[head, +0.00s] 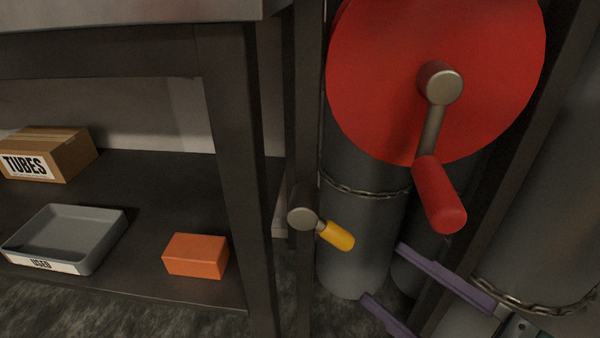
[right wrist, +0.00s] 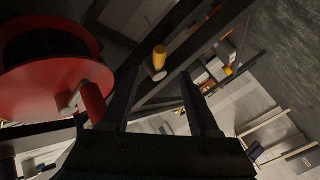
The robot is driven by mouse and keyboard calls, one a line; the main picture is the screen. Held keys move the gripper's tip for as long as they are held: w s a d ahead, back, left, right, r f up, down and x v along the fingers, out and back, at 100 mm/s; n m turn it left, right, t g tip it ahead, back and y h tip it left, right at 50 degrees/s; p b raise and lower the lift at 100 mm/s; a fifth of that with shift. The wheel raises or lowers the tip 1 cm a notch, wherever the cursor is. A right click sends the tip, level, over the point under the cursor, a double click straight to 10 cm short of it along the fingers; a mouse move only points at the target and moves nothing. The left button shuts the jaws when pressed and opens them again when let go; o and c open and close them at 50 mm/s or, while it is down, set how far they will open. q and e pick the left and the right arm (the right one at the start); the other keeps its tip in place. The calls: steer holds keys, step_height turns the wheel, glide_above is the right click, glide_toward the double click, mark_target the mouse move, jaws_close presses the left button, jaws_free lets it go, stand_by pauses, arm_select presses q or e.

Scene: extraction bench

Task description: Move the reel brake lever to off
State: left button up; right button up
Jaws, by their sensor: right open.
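The brake lever has a yellow grip (head: 336,235) on a short metal arm from a round grey hub (head: 302,218) on a dark post. In the head view the grip points right and slightly down. Beside it is the red reel (head: 390,70) with a red crank handle (head: 440,195). My right gripper (head: 382,272) is open and empty, below and right of the yellow grip, apart from it. In the right wrist view the yellow grip (right wrist: 160,58) shows ahead, between the two fingertips (right wrist: 158,76). My left gripper is not in view.
Grey cylinders (head: 350,240) with chains stand behind the lever and at the right. At left, a lower shelf (head: 150,185) holds a TUBES carton (head: 62,152), a grey USED tray (head: 105,240) and an orange box (head: 196,255). A dark bench leg (head: 240,180) stands left of the post.

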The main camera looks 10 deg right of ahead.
mark_target(346, 243)
steer(key=b+x, duration=0.2)
steer(key=x, duration=0.7)
steer(key=shift+w, duration=0.1)
steer(key=shift+c, duration=1.3)
jaws_close()
